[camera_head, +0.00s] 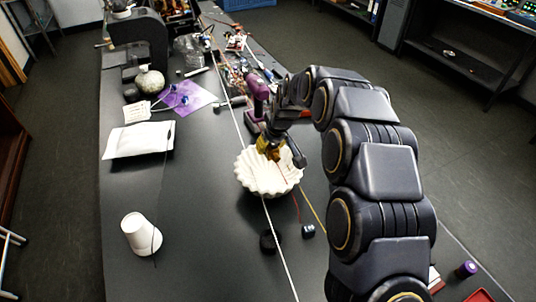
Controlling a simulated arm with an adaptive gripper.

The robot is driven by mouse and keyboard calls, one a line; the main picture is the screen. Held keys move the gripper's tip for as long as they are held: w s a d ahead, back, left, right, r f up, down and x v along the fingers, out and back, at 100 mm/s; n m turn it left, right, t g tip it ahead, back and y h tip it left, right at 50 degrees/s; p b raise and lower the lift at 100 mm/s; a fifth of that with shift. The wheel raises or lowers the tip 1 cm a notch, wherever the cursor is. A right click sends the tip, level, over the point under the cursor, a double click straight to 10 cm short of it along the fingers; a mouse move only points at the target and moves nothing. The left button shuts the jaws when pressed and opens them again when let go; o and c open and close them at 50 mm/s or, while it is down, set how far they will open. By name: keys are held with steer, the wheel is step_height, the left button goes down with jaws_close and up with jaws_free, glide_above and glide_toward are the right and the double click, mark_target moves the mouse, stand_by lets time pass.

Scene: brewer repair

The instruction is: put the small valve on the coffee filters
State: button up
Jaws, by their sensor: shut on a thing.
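The coffee filters (252,181) are a white, fluted, bowl-shaped stack on the dark table, right of the middle. My gripper (277,151) reaches in from the right over the far side of the stack. It is shut on a small brass-coloured piece, which looks like the small valve (266,148). The valve appears over the far inner part of the filters. Whether it touches them cannot be told from this angle. The gripper's fingers hide part of the valve.
A purple power tool (257,98) stands just behind the filters. A white cup (140,234) and a white packet (139,140) are to the left. Small dark parts (269,241) lie in front. Thin cords cross the table. The table's left front is mostly clear.

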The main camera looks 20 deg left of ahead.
mark_target(268, 163)
steer(key=f, duration=0.1)
steer(key=w+a+f, duration=0.1)
steer(key=w+f, duration=0.1)
steer(key=shift+w+a+f, duration=0.15)
steer(key=shift+a+f, duration=0.05)
steer(key=shift+a, duration=0.05)
steer(key=shift+w+f, duration=0.1)
steer(key=shift+f, duration=1.45)
steer(key=shift+f, duration=0.1)
steer(key=o, duration=1)
steer(key=v, duration=1.2)
